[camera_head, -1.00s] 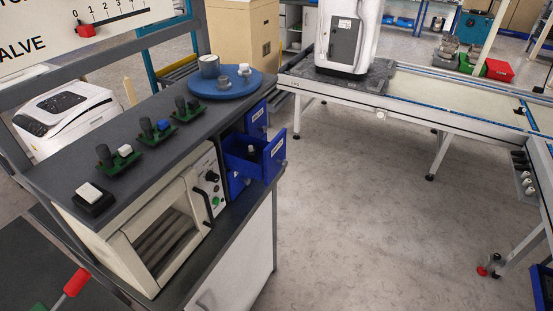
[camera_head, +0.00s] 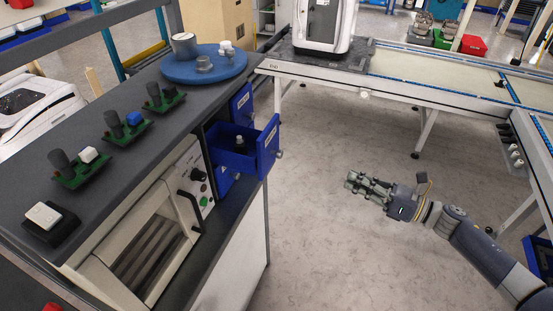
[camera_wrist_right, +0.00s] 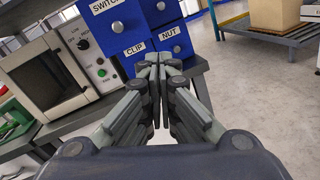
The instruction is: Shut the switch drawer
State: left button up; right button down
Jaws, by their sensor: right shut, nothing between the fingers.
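The blue switch drawer (camera_head: 268,148) stands pulled out of the cabinet under the bench top, with a small dark item (camera_head: 240,143) inside. In the right wrist view its front (camera_wrist_right: 115,28) is at the top, with the label partly cut off. My right gripper (camera_head: 353,181) is in the air to the right of the drawer, apart from it, with its fingers pointing left toward the cabinet. In the right wrist view the gripper (camera_wrist_right: 158,62) is shut and empty, its tips overlapping the lower drawer fronts in the picture. My left gripper is not in view.
Other blue drawers sit around it, including clip (camera_wrist_right: 135,62) and nut (camera_wrist_right: 173,45). A cream oven-like unit (camera_head: 150,235) with a black handle stands to their left. The bench top holds green switch boards and a round blue stand (camera_head: 204,68). Floor right of the cabinet is clear.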

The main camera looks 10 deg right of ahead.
jog(key=s+a+r+n+g+y, duration=0.1)
jog(key=a+r+n+g+y, duration=0.15)
jog(key=r+n, duration=0.2)
jog(key=n+p, duration=0.1)
jog(key=p, duration=0.5)
send_near(245, 148)
jog(key=v, duration=0.3)
jog(key=shift+w+d+g, duration=0.1)
jog(key=shift+d+g, duration=0.05)
jog(key=shift+g, duration=0.1)
jog(key=shift+w+f, duration=0.1)
jog(key=b+x, duration=0.7)
jog(key=x, duration=0.6)
jog(key=shift+w+f, duration=0.1)
jog(key=shift+f, duration=0.1)
jog(key=shift+w+a+r, duration=0.1)
jog(key=shift+w+a, duration=0.05)
jog(key=shift+a, duration=0.15)
jog(key=shift+r, duration=0.25)
